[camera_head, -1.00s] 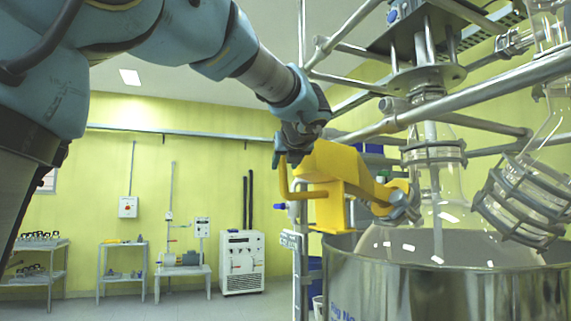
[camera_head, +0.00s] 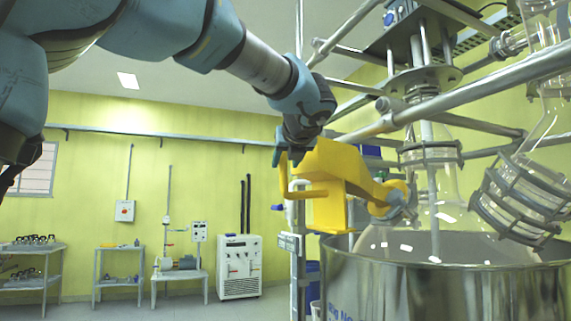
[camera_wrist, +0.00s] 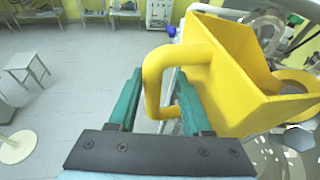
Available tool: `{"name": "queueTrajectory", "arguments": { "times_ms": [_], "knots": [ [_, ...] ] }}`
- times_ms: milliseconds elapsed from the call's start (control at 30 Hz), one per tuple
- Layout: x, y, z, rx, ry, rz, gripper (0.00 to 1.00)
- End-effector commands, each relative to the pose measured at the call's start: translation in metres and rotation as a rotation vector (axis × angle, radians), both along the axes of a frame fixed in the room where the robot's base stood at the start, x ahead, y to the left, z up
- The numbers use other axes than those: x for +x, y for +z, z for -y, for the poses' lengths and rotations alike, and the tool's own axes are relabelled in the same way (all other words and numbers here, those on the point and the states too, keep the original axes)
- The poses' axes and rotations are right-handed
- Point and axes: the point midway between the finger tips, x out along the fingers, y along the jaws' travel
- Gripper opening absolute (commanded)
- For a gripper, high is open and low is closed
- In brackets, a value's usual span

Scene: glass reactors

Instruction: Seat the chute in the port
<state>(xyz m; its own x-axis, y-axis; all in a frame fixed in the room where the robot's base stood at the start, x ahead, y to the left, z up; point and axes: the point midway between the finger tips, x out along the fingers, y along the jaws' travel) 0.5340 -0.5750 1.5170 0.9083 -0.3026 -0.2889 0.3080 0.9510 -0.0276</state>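The yellow chute (camera_head: 330,185) is a box-like hopper with a side handle and a narrower round end. In the head view its round end meets the metal-clamped side port (camera_head: 402,205) of the glass vessel (camera_head: 448,215); the exact fit inside is hidden. In the wrist view the chute (camera_wrist: 235,75) fills the upper right, its handle (camera_wrist: 152,80) bending down between the teal fingers. My gripper (camera_wrist: 160,72) is around the handle, fingers apart, with a gap showing on the right finger's side. My gripper (camera_head: 291,160) also shows beside the chute's left side in the head view.
A steel bath (camera_head: 450,290) surrounds the vessel's lower part. Metal frame bars (camera_head: 460,90) cross above and behind the chute. A caged glass part (camera_head: 520,200) hangs at right. Shelves and a white cabinet (camera_head: 240,265) stand by the far wall.

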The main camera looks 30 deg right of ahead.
Motion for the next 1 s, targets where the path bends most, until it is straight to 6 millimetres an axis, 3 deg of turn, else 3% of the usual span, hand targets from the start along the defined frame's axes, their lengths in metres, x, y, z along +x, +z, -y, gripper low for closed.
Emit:
{"name": "queueTrajectory", "arguments": {
  "times_ms": [1000],
  "knots": [
    [-0.047,0.015,-0.015,-0.001,-0.002,0.000,0.47]
  ]
}}
